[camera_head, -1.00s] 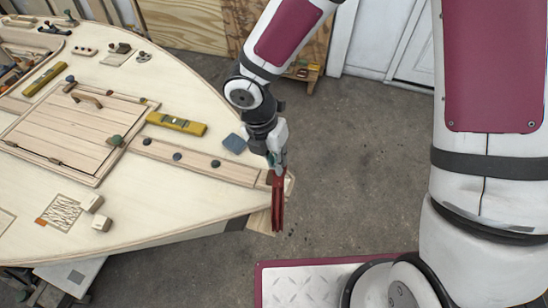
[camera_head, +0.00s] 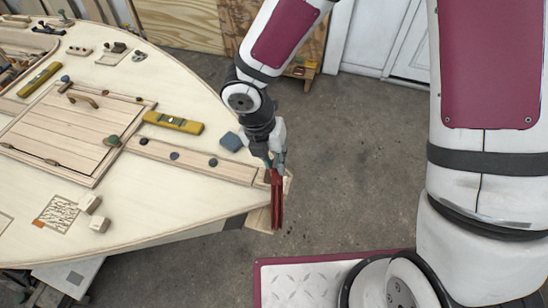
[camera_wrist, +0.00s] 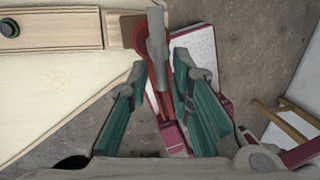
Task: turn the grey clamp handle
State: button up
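The red clamp (camera_head: 276,208) hangs upright at the pointed tip of the plywood hull. Its grey handle (camera_wrist: 158,55) shows in the wrist view as a grey bar lying over the red clamp body (camera_wrist: 166,104). My gripper (camera_wrist: 160,68) is open, with one teal finger on each side of the grey handle. A gap shows between each finger and the handle, so I see no grip on it. In the head view my gripper (camera_head: 274,164) is just above the top of the clamp, and the grey handle cannot be made out there.
The hull deck (camera_head: 190,200) fills the left, with a hatch (camera_head: 75,132), a yellow level (camera_head: 173,122), a blue block (camera_head: 230,141) and small wooden blocks (camera_head: 99,224). My white and maroon base is at the lower right. Bare floor (camera_head: 345,170) lies right of the clamp.

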jog(key=shift+o, duration=0.6)
jog(key=shift+w+r, duration=0.1)
jog(key=shift+r, duration=0.2)
jog(key=v, duration=1.1)
jog(key=shift+r, duration=0.25)
jog(key=shift+a, duration=0.1)
